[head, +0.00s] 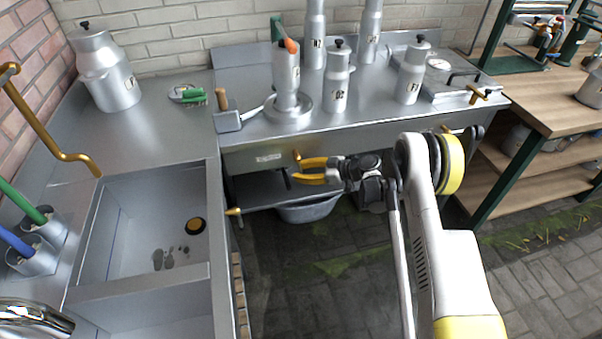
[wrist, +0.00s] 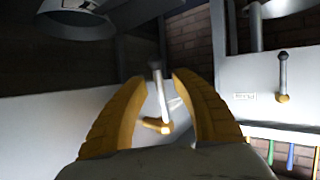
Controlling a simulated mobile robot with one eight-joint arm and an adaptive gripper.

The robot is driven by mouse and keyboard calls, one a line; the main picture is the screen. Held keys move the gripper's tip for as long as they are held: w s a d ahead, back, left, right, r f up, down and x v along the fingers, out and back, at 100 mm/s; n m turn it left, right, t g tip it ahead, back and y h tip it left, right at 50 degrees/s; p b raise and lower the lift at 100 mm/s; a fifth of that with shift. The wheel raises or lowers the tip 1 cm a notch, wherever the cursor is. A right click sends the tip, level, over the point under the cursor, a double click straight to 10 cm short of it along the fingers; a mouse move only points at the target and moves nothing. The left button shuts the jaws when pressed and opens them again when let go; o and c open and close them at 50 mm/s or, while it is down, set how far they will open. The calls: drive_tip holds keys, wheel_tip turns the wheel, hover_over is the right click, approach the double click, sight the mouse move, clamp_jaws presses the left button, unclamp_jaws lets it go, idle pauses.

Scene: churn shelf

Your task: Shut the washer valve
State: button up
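My gripper (head: 302,170) has yellow fingers, parted and pointing left, in front of the steel counter's front panel. It shows in the wrist view (wrist: 172,105) as open, with no contact visible. A lever with a grey stem and brass end (wrist: 153,125) appears between or beyond the fingers; its depth is unclear. A brass handle (head: 297,155) is on the front panel beside a small label, just above the fingertips. A similar brass-tipped handle (wrist: 283,85) hangs beside a label at the right of the wrist view. The labels are unreadable, so I cannot tell which handle is the washer valve.
A steel sink (head: 145,235) stands left, with a brass-coloured fitting (head: 233,211) at its right side. A grey tub (head: 308,209) sits under the counter. Steel churns (head: 336,80) stand on top. A wooden shelf (head: 545,90) is right. Paved floor is open in front.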

clamp_jaws()
drive_tip(key=shift+r+h, duration=0.1)
drive_tip(key=shift+h, duration=0.2)
drive_tip(key=shift+w+d+r+n+h+p, duration=0.1)
drive_tip(key=shift+d+r+n+h+p, duration=0.15)
drive_tip(key=shift+d+n+h+p, duration=0.4)
drive_tip(key=d+r+h, duration=0.1)
drive_tip(key=h, duration=0.1)
drive_tip(key=d+r+n+t+h+p, duration=0.1)
drive_tip(key=h, duration=0.2)
drive_tip(key=w+d+r+n+h+p, duration=0.1)
drive_tip(key=h, duration=0.2)
drive_tip(key=shift+n, duration=0.25)
drive_tip(key=shift+p, duration=0.3)
